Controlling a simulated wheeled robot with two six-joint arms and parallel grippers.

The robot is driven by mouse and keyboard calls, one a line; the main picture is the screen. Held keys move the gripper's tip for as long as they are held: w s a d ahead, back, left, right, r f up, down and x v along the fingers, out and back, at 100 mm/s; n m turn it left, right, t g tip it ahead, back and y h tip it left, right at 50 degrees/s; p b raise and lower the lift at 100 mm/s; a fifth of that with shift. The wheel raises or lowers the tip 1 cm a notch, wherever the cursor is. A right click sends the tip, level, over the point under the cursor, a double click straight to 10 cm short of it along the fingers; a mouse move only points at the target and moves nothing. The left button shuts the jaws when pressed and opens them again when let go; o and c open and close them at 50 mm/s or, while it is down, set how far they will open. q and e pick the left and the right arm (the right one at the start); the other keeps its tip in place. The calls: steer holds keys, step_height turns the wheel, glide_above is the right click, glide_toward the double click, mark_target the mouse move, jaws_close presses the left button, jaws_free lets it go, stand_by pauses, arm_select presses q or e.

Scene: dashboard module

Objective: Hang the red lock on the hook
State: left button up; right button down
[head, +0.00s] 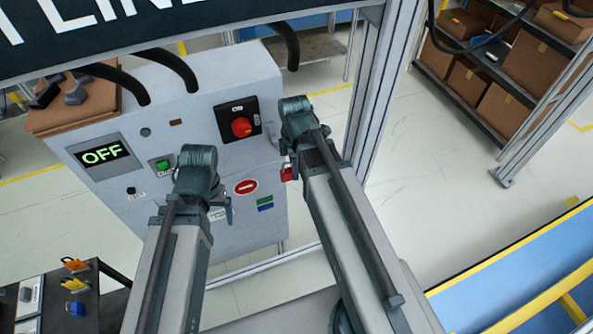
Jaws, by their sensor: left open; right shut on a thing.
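My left gripper (228,207) is open and empty in front of the cabinet's lower front, left of the red no-entry sign (246,187). I cannot make out the hook. Whether the lock touches the cabinet cannot be told.
A black table (92,303) at lower left holds orange (75,265), yellow (76,284) and blue (75,309) locks. A metal post (377,85) stands right of my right wrist.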

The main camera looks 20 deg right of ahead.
steer(key=w+f+b, duration=0.1)
steer(key=w, duration=0.7)
steer(key=shift+a+f, duration=0.15)
steer(key=shift+f, duration=0.1)
stand_by(0.5)
stand_by(0.5)
steer(key=c, duration=0.6)
jaws_free()
steer(key=shift+r, duration=0.1)
step_height(320, 180, up, 14)
steer(key=p, duration=1.3)
steer(key=shift+f, duration=0.2)
